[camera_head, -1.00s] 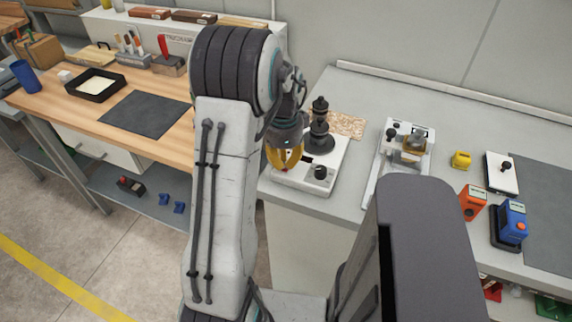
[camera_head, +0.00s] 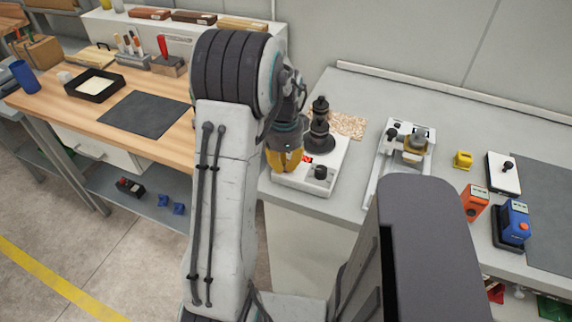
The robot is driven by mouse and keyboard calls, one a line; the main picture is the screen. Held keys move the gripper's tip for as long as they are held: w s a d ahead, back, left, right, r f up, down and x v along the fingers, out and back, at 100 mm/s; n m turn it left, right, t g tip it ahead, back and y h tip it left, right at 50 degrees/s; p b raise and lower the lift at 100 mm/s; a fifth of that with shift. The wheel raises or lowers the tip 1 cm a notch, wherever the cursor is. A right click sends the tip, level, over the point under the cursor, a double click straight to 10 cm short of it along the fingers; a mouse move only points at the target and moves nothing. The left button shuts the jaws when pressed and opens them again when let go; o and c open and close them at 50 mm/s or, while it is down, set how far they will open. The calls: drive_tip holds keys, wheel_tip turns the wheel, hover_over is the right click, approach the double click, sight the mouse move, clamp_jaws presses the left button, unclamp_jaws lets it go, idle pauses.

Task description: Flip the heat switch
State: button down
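A white machine (camera_head: 327,172) with a black knob (camera_head: 320,172) and stacked black round parts (camera_head: 319,132) stands at the front left of the grey bench. A small patch (camera_head: 308,159) on its top glows red. My gripper (camera_head: 285,170) has yellow fingers and points down at the machine's left side. The fingers look close together, but their small size and the viewing angle hide whether they are shut. No heat switch can be picked out with certainty; the fingers cover the left part of the machine's top. Contact between fingers and machine cannot be told.
Right of the machine stands a white device with a silvery block (camera_head: 414,148). A wooden table (camera_head: 60,108) stands left.

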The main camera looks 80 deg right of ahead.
idle(0.3)
drive_tip(key=shift+r+p, duration=2.75)
drive_tip(key=shift+r, duration=0.65)
